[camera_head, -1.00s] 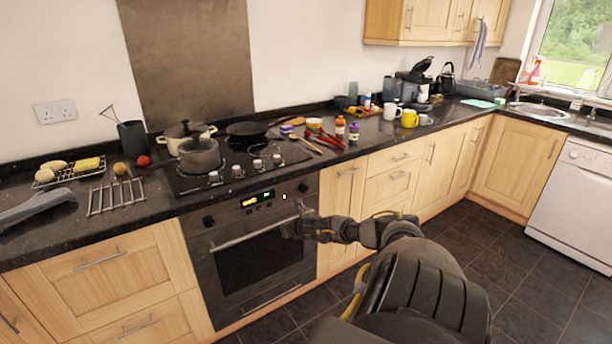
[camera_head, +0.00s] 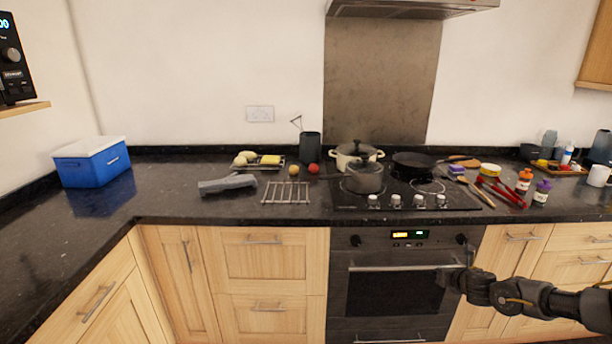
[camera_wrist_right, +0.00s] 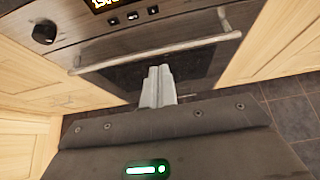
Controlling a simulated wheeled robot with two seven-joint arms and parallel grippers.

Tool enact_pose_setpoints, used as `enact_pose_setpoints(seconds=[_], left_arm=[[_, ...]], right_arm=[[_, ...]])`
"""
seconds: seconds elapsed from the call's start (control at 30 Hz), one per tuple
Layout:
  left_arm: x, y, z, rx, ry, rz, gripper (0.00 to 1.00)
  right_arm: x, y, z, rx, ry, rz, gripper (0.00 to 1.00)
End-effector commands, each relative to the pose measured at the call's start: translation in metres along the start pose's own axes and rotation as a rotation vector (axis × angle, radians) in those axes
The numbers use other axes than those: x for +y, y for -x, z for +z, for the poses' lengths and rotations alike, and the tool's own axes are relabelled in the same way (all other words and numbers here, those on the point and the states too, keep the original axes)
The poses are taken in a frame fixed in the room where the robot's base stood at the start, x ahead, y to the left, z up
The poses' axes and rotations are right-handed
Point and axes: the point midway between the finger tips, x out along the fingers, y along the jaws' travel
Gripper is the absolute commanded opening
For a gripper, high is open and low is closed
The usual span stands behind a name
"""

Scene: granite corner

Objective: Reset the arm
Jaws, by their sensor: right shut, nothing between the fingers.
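My right arm comes in from the right in the head view. Its gripper (camera_head: 446,278) is in front of the oven, near the right end of the oven handle (camera_head: 400,267). In the right wrist view the gripper (camera_wrist_right: 158,72) has its fingers together and empty, with the oven handle (camera_wrist_right: 150,54) beyond them. I cannot tell whether the gripper touches the handle. The oven (camera_head: 390,296) door is closed. My left gripper is not in view.
The counter (camera_head: 170,206) holds a blue box (camera_head: 90,165), a grey cloth-like item (camera_head: 227,184), a wire rack (camera_head: 287,192), pots (camera_head: 365,178) on the hob, and several bottles and utensils at the right. The counter's left part is mostly clear.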

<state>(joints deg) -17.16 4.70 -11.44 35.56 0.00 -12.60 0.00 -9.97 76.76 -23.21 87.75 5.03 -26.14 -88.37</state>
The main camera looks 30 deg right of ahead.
Motion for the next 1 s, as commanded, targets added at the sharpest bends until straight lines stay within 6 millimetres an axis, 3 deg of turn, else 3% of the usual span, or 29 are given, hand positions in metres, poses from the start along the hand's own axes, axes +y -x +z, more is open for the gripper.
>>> enact_pose_setpoints(seconds=[0.17, 0.3, 0.47, 0.57, 0.67, 0.83, 1.0], left_arm=[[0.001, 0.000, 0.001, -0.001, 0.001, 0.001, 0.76], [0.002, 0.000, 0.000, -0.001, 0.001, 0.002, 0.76], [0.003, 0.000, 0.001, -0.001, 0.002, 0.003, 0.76], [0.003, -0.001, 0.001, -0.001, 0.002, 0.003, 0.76], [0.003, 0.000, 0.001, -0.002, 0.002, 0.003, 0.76], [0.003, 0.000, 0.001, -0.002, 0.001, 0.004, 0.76], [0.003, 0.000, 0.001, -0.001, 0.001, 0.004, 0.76]], right_arm=[[0.000, 0.000, 0.000, 0.000, -0.020, 0.000, 0.00], [0.001, 0.000, -0.001, 0.003, -0.164, 0.010, 0.00], [-0.030, -0.011, -0.009, 0.003, -0.483, -0.036, 0.00], [-0.053, -0.022, -0.054, 0.024, -0.772, -0.093, 0.00], [-0.067, -0.028, -0.114, 0.048, -1.041, -0.160, 0.00], [-0.073, -0.023, -0.240, 0.098, -1.446, -0.308, 0.00], [-0.053, 0.006, -0.374, 0.147, -1.776, -0.491, 0.00]])
